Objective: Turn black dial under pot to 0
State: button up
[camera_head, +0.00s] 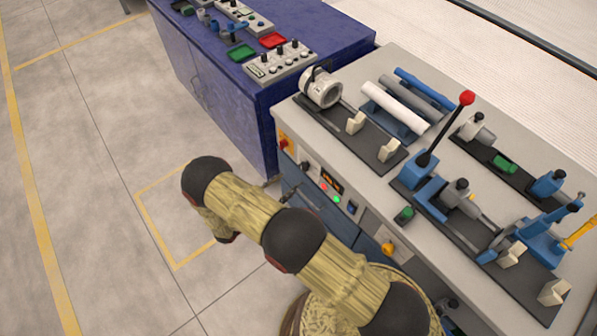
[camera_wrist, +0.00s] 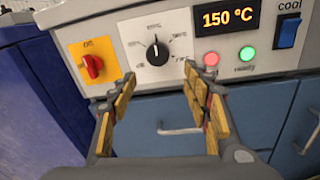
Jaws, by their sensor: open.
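The black dial (camera_wrist: 157,52) sits on a white scale plate (camera_wrist: 146,20) on the front panel of the grey bench. Its white pointer line points about straight up, and the scale marks are too blurred to read fully. In the head view the dial (camera_head: 305,166) is on the bench front, below the white round pot (camera_head: 321,88). My gripper (camera_wrist: 158,78) is open and empty. Its yellow-padded fingers are in front of the panel, spread to the left and right of the dial and a little below it, apart from it as far as I can see.
A red switch (camera_wrist: 92,66) is left of the dial. A display (camera_wrist: 226,19) reading 150 °C, red and green lights and a blue rocker switch (camera_wrist: 289,31) are to the right. A blue drawer (camera_wrist: 165,120) with a handle is below. A dark blue cabinet (camera_head: 230,95) stands left.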

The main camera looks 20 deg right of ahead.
aim_at(301, 169)
jog(key=shift+r+b+x, duration=0.2)
jog(key=shift+b+x, duration=0.05)
jog(key=shift+x, duration=1.05)
jog(key=shift+r+b+x, duration=0.15)
jog(key=shift+b+x, duration=0.1)
jog(key=shift+x, duration=1.05)
jog(key=shift+r+b+x, duration=0.2)
jog(key=shift+b+x, duration=0.05)
jog(key=shift+x, duration=1.05)
jog(key=shift+w, duration=0.1)
jog(key=shift+c, duration=1.1)
jog(key=c, duration=0.9)
jog(key=shift+c, duration=0.2)
